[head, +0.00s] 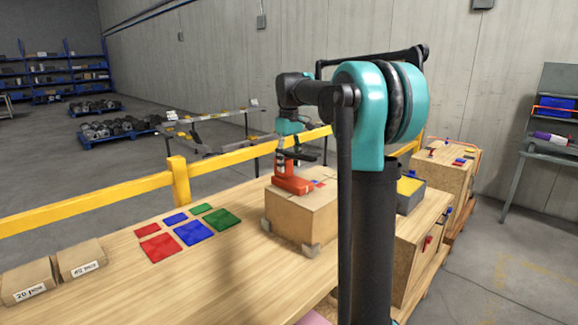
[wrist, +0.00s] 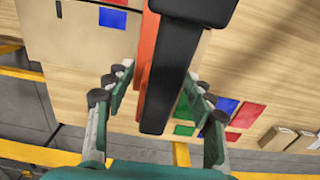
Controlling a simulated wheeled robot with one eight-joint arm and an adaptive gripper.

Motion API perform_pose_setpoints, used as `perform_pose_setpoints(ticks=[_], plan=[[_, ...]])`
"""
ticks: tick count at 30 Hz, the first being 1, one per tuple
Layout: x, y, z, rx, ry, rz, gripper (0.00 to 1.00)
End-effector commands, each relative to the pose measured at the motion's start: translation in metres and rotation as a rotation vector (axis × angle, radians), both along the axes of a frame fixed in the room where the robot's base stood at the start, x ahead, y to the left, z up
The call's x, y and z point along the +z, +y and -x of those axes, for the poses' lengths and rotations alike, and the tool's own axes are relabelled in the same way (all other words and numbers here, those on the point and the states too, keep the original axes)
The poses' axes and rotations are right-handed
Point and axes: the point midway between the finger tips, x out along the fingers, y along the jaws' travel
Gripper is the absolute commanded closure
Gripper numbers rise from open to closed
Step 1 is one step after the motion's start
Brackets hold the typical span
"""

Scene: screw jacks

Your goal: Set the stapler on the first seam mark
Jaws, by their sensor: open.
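The stapler (head: 291,185) is orange-red with a black upper part and stands on top of a cardboard box (head: 300,215). In the wrist view the stapler (wrist: 172,75) runs lengthwise between my fingers, its black part nearest the camera. My gripper (head: 291,152) is above the stapler, pointing down. In the wrist view my gripper (wrist: 160,80) is open, with a finger on each side of the stapler and visible gaps. A small blue mark (wrist: 112,18) and a red mark lie on the box top beside the stapler. I cannot tell which is the first seam mark.
Red, blue and green squares (head: 193,233) lie on the wooden table left of the box. Two small labelled boxes (head: 80,259) are at the table's left end. A grey bin (head: 410,193) stands right of my arm. A yellow rail (head: 90,203) runs behind the table.

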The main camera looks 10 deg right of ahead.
Motion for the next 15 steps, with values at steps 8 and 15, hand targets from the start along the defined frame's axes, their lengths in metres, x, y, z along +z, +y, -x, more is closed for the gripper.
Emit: perform_pose_setpoints(ticks=[8,15], plan=[[0.055,0.0,0.0,0.0,0.0,0.0,0.46],[0.095,0.0,0.0,0.0,0.0,0.0,0.46]])
